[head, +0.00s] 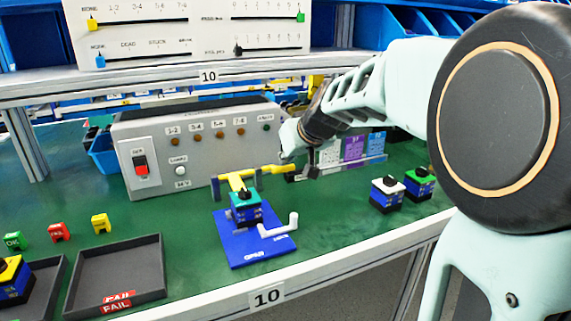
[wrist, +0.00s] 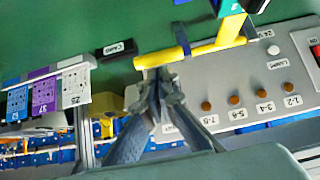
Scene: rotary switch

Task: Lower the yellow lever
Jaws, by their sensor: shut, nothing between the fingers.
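The yellow lever (head: 264,172) is a long bar with a short arm, at the rotary switch fixture. The switch (head: 245,207) has a green top and blue body and stands on a blue base plate (head: 246,250) with a white L-shaped handle (head: 280,228). In the wrist view the yellow lever (wrist: 190,52) runs across the top middle. My gripper (wrist: 158,78) is shut and empty, its tips right by the lever's left end there; contact is unclear. In the head view my gripper (head: 312,166) is near the bar's right end, partly hidden by my arm.
A grey control box (head: 160,135) with a red switch and several orange lamps stands behind the lever. Two small switches (head: 387,194) sit at right. An empty dark FAIL tray (head: 120,272) lies at front left. A shelf with a white panel (head: 190,30) is above.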

